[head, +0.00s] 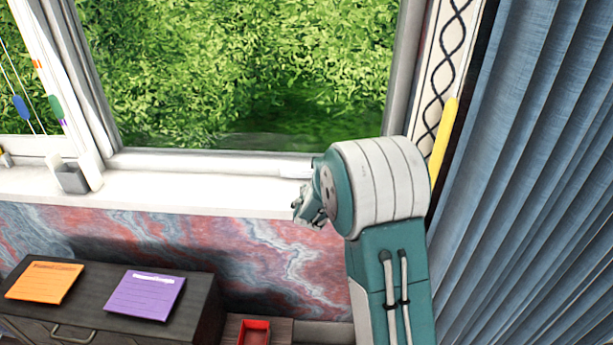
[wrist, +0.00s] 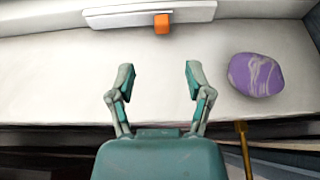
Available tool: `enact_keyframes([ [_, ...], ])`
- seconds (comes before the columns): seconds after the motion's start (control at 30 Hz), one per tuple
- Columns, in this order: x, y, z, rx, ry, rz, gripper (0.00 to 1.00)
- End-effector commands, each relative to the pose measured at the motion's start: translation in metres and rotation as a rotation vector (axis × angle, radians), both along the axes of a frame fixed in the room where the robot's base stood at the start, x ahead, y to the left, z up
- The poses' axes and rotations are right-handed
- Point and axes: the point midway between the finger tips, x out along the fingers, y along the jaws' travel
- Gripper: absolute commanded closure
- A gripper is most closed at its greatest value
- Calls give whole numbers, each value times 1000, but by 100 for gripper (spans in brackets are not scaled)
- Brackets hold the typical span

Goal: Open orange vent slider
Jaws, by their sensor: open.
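The orange vent slider (wrist: 162,23) is a small block at the front of a long white vent bar (wrist: 115,17), at the top of the wrist view. It sits right of the bar's middle. My gripper (wrist: 160,78) is open and empty over the pale sill, apart from the slider, with the slider ahead between the lines of its two fingers. In the head view my gripper (head: 308,205) is partly hidden by my arm at the sill's right part. I cannot make out the slider there.
A purple marbled stone (wrist: 256,74) lies on the sill right of my gripper. A brass-coloured rod (wrist: 243,148) stands below it. A grey holder (head: 72,178) is on the sill's left. The blue curtain (head: 540,170) hangs close right of my arm. The sill between is clear.

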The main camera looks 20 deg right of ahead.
Motion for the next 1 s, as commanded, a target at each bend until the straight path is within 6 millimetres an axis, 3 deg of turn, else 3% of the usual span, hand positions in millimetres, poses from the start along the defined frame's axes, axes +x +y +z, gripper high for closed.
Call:
enact_keyframes([
  [0.17, 12, -5, -7, -4, 4, 6, 34],
  [0.7, 85, -31, -38, -7, 1, 4, 34],
  [1.0, 93, -35, -41, -6, 2, 5, 34],
])
